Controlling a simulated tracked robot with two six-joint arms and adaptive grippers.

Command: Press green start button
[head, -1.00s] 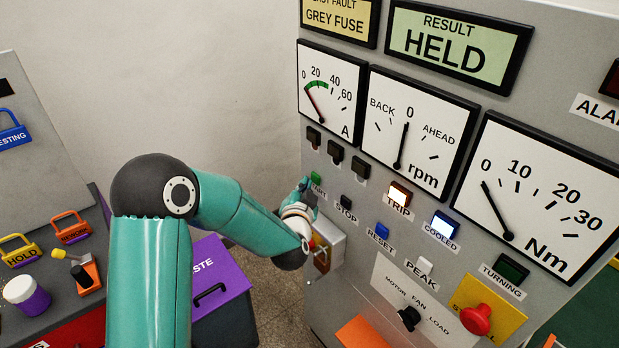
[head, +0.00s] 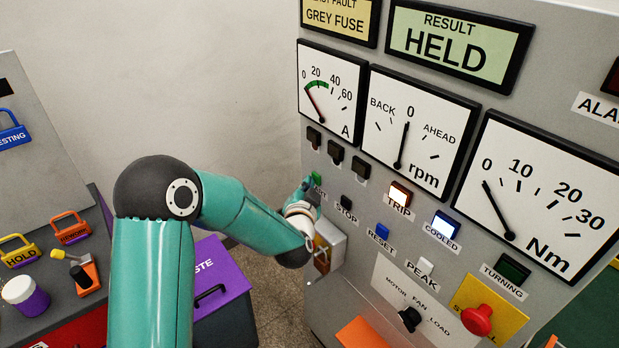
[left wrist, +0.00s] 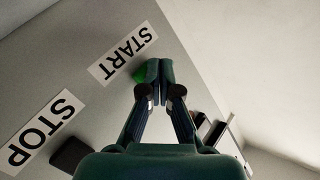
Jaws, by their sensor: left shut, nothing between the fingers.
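The green start button (head: 317,179) is on the grey panel, above the START label. In the left wrist view the green button (left wrist: 140,75) shows only in part, behind the fingertips. My left gripper (head: 308,184) is shut and empty, with its tips at the button. In the left wrist view the shut fingertips (left wrist: 159,72) overlap the button's edge; I cannot tell whether they touch it. The black stop button (head: 346,201) is to the right of it. My right gripper is not in view.
The lit TRIP lamp (head: 400,194), blue reset button (head: 382,231) and lit COOLED lamp (head: 442,228) are further right. A red mushroom button (head: 477,319) is at lower right. A grey box with a brass part (head: 328,247) juts out below my left wrist. A purple waste bin (head: 222,280) stands at left.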

